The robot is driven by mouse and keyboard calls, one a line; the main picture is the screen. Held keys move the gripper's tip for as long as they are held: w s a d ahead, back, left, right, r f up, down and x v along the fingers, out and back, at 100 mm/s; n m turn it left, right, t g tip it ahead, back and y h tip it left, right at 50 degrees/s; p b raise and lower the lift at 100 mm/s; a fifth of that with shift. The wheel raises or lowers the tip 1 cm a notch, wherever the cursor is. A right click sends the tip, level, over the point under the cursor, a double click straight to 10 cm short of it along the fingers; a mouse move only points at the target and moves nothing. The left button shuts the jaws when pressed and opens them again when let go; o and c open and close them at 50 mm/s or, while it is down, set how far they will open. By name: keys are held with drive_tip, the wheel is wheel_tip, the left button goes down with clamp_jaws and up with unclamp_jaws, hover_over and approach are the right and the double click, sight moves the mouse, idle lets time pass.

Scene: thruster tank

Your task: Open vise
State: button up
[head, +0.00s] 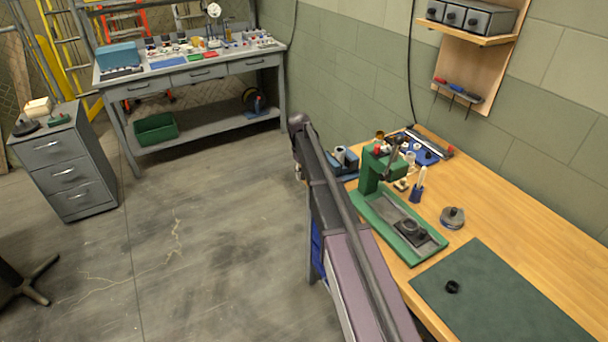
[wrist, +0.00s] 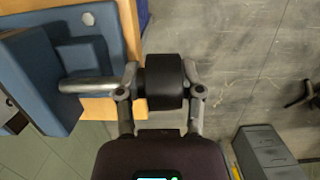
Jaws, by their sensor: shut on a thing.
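The blue vise (head: 347,170) sits at the far left edge of the wooden workbench in the head view, partly hidden behind my arm. In the wrist view the blue vise body (wrist: 92,55) fills the left side. A metal shaft (wrist: 88,85) runs out of it to the right, towards a black cylindrical knob (wrist: 164,82). My gripper (wrist: 162,80) is shut on this knob, with one finger on each side. The join between shaft and knob is hidden by the left finger. I cannot see the gap between the vise jaws.
A green arbor press (head: 372,195) stands beside the vise on the workbench (head: 490,205). A dark green mat (head: 500,290) lies nearer. A grey drawer cabinet (head: 65,165) and a second workbench (head: 190,75) stand across the room. The floor between is clear.

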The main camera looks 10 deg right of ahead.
drive_tip(key=shift+a+f+g+b, duration=0.15)
drive_tip(key=shift+a+g+b, duration=0.25)
drive_tip(key=shift+g, duration=0.5)
drive_tip(key=shift+s+g+h, duration=0.15)
drive_tip(key=shift+g+h, duration=0.15)
drive_tip(key=shift+g, duration=0.1)
drive_tip(key=o, duration=1)
drive_tip(key=shift+d, duration=0.1)
